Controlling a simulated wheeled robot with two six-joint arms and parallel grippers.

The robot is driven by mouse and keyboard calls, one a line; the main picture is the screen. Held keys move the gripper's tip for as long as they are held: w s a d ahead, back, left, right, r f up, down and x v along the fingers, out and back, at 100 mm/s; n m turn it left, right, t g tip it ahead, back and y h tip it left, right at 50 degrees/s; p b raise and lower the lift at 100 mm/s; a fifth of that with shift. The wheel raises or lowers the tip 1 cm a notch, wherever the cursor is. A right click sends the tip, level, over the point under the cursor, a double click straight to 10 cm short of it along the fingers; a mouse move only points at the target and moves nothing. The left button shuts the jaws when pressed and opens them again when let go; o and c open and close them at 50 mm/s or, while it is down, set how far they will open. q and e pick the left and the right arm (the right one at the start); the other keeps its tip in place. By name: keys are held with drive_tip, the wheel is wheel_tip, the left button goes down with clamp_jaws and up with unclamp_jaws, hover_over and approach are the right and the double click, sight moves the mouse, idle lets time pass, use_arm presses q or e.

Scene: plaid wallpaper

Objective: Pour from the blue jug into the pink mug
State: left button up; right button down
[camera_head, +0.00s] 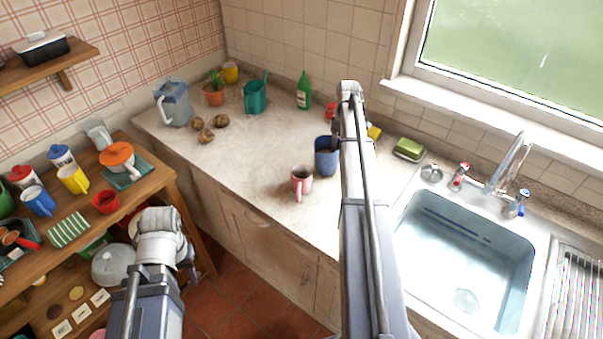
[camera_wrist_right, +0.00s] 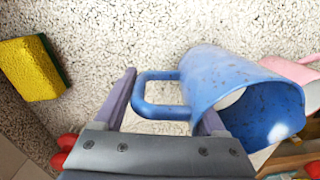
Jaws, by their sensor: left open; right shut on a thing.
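The blue jug (camera_head: 326,160) is upright or nearly so, just behind and right of the pink mug (camera_head: 301,182) on the counter. I cannot tell whether the jug touches the counter. In the right wrist view, my right gripper (camera_wrist_right: 166,104) is shut on the handle of the jug (camera_wrist_right: 222,82). Part of the pink mug (camera_wrist_right: 292,68) shows beyond the jug. In the head view my right arm hides most of that gripper. My left gripper (camera_head: 186,250) is open and empty, low at left, away from both vessels.
A yellow-green sponge (camera_wrist_right: 34,70) lies near the right gripper. A green bottle (camera_head: 304,91), teal jug (camera_head: 255,96), potatoes (camera_head: 206,135) and grey-blue pitcher (camera_head: 173,103) stand further back. The sink (camera_head: 465,250) is right; a crowded wooden shelf (camera_head: 160,185) is left. Counter left of the mug is clear.

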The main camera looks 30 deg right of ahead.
drive_tip(key=shift+r, duration=0.15)
drive_tip(key=shift+s+a+r+h+p, duration=0.1)
drive_tip(key=shift+a+r+h+p, duration=0.1)
drive_tip(key=shift+r+h+p, duration=0.15)
drive_tip(key=shift+s+a+r+h+p, duration=0.15)
drive_tip(key=shift+a+r+h+p, duration=0.25)
drive_tip(key=shift+r+h+p, duration=0.25)
drive_tip(key=shift+s+a+r+t+h, duration=0.2)
drive_tip(key=shift+a+r+t+h, duration=0.3)
drive_tip(key=shift+h, duration=0.4)
drive_tip(key=a+r+t+h+p, duration=0.1)
drive_tip(key=a+r+h, duration=0.3)
drive_tip(key=r, duration=0.4)
drive_tip(key=shift+s+a+h+p, duration=0.2)
drive_tip(key=shift+s+h+p, duration=0.2)
drive_tip(key=shift+h+p, duration=0.4)
drive_tip(key=shift+a+r+t+h+b, duration=0.2)
drive_tip(key=shift+a+t+h+b, duration=0.1)
drive_tip(key=shift+h+b, duration=0.3)
drive_tip(key=shift+s+a+h+b, duration=0.15)
drive_tip(key=shift+a+h+b, duration=0.2)
drive_tip(key=shift+b, duration=0.5)
idle(1.5)
